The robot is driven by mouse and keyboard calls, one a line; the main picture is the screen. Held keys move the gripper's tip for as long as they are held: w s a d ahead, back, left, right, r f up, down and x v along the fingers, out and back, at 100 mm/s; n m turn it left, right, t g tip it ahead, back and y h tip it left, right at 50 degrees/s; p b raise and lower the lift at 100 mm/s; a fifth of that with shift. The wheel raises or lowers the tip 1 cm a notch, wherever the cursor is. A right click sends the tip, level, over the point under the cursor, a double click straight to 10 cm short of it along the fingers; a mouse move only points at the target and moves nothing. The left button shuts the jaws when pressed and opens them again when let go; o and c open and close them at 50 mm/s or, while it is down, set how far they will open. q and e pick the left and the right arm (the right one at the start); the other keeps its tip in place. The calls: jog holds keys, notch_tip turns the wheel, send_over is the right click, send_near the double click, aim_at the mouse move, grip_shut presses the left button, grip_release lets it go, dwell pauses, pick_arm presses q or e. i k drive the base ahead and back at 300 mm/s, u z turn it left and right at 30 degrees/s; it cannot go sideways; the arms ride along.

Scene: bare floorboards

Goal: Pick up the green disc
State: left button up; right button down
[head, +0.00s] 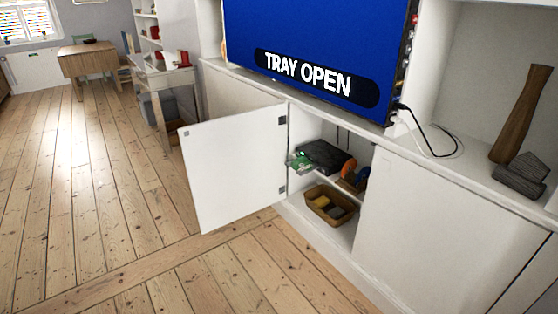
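A black player box (324,155) sits on the upper shelf inside the open white cabinet. A flat green disc (299,161) lies at its front left side, apparently on a tray sticking out of the box. The disc is small in view, and the open door partly borders it. Neither of my grippers is in view.
The white cabinet door (236,165) stands swung open over the floor. An orange disc (348,168) and a blue disc (362,178) stand upright right of the player. A basket (330,205) is below. The screen (315,38) reads "TRAY OPEN". Floorboards (95,190) are clear.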

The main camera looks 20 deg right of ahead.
aim_at(299, 165)
jog(key=u, duration=0.2)
jog(key=i, duration=1.8)
jog(key=z, duration=0.35)
